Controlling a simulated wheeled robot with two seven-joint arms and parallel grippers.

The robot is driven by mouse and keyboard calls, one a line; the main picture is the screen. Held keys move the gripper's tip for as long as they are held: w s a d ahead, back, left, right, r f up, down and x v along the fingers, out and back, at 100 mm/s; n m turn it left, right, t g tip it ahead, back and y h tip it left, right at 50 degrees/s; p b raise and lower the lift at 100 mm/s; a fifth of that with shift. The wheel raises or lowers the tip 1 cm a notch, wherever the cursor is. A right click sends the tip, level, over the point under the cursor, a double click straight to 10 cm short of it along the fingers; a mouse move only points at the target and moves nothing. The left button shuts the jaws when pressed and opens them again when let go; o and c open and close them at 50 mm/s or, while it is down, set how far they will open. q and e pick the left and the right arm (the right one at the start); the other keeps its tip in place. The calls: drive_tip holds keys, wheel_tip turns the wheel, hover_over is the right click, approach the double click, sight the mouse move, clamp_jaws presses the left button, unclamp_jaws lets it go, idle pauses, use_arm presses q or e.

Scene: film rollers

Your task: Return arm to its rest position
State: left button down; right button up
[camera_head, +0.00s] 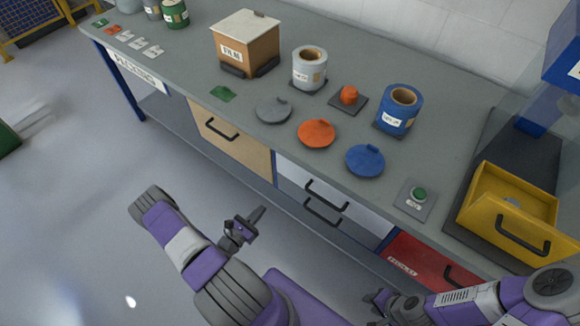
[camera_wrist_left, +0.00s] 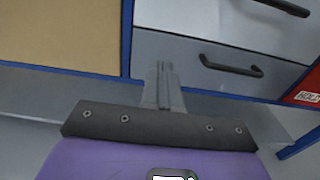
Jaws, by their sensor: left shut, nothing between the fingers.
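My left gripper (camera_head: 258,217) is over the floor in front of the workbench, below the tabletop and apart from the drawers. Its fingers are shut together and empty; they also show in the left wrist view (camera_wrist_left: 164,85), in front of the drawer fronts. My right gripper (camera_head: 380,298) is low at the bottom right in the head view, in front of the red drawer (camera_head: 420,258). Its fingers are too small to tell whether they are open or shut.
The grey workbench (camera_head: 200,60) carries a FILM box (camera_head: 245,45), a white roll (camera_head: 309,70), a blue roll (camera_head: 397,110), an orange piece (camera_head: 349,95), and grey, orange and blue discs.

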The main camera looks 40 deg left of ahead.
use_arm(q)
drive_tip(key=d+r+m+g+h, duration=0.2)
drive_tip(key=d+m+g+h, duration=0.9)
drive_tip(key=d, duration=0.9)
drive_tip(key=s+d+f+m+g+y, duration=0.3)
drive_tip(key=s+d+m+g+y, duration=0.25)
drive_tip(key=s+m+g, duration=0.75)
drive_tip(key=w+d+r+m+t+y, duration=0.1)
drive_tip(key=w+d+r+m+t, duration=0.1)
drive_tip(key=w+m+t, duration=0.4)
drive_tip(key=w+m, duration=0.3)
drive_tip(key=shift+w+t+y+p, duration=0.3)
drive_tip(key=shift+w+y, duration=0.05)
drive_tip(key=shift+r, duration=0.1)
